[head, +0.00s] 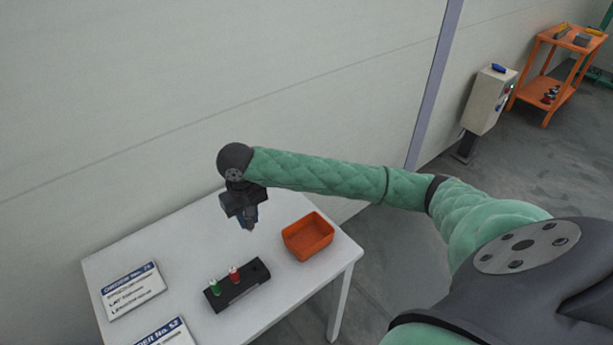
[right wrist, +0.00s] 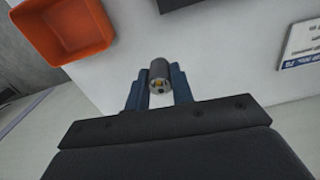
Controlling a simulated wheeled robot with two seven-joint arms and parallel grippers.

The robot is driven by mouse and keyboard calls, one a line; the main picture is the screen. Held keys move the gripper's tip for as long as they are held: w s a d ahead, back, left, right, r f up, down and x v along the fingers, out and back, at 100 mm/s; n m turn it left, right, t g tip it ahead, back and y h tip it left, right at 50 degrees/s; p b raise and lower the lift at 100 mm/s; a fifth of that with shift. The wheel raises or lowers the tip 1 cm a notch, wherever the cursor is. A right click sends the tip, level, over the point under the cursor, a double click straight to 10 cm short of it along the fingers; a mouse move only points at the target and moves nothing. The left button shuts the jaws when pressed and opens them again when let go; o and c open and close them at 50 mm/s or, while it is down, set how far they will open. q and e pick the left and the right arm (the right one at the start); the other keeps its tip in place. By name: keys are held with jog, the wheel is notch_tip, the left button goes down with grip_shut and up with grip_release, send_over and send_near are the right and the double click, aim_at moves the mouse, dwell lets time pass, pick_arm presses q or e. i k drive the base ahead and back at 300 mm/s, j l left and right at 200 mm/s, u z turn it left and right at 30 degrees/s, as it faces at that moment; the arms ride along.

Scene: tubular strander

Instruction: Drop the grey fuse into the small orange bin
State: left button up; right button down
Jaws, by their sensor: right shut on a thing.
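The grey fuse (right wrist: 159,77) is a small cylinder held between the fingers of my right gripper (right wrist: 160,88) in the right wrist view. In the head view my right gripper (head: 248,222) points down above the white table, and the fuse is too small to make out there. The small orange bin (head: 308,236) stands on the table to the right of the gripper, apart from it. The bin also shows in the right wrist view (right wrist: 62,30), at the upper left. The visible part of its inside is empty. My left gripper is not in view.
A black holder (head: 238,287) with a green fuse (head: 215,287) and a red fuse (head: 234,274) stands in front of the gripper on the white table (head: 180,240). Two order cards lie at the left. A wall runs behind. An orange cart (head: 545,70) stands far right.

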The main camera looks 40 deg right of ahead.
aim_at(314, 241)
jog(key=z, duration=1.1)
jog(key=k+j, duration=0.2)
jog(key=j, duration=0.2)
jog(key=k+j, duration=0.15)
jog(key=j, duration=0.2)
jog(key=k+j, duration=0.2)
jog(key=j, duration=0.2)
